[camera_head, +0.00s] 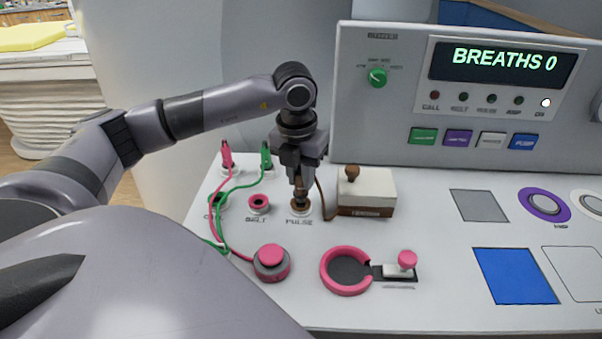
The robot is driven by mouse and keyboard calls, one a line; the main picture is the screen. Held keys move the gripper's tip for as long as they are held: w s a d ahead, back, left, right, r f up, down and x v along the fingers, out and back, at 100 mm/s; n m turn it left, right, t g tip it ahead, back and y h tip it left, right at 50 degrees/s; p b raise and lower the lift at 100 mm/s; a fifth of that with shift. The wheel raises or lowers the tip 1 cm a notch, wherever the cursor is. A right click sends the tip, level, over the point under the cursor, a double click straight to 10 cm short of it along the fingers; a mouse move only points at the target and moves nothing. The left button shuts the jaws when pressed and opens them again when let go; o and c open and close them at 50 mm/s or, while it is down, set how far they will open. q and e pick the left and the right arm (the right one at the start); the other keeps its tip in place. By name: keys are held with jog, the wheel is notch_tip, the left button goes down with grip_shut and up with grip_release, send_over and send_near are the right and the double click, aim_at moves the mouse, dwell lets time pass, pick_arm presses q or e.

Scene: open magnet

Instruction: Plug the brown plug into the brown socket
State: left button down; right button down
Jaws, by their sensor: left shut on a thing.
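My left gripper (298,176) points straight down and is shut on the brown plug (300,193). The plug is upright at the brown socket (301,211), which has a pale ring and the label PULSE in front of it. The plug covers the socket's opening, and I cannot tell whether it is seated in it or just above. A brown cord runs from the plug to the right, to a white-topped box with a brown base (365,195). My right gripper is not in view.
A pink socket (258,203) is just left of the brown one. Pink (227,156) and green (266,157) plugs stand behind, with cords running forward. A pink button (271,260) and pink ring (346,270) are in front. The grey console (400,120) rises behind.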

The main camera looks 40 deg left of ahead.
pick_arm(q)
jog(key=shift+f+b, duration=0.8)
jog(key=shift+f, duration=0.25)
jog(key=c, duration=0.9)
grip_release()
jog(key=shift+s+d+r, duration=0.1)
jog(key=shift+s+r, duration=0.1)
jog(key=shift+r, duration=1.6)
jog(key=shift+s+r, duration=0.2)
jog(key=shift+r, duration=1.6)
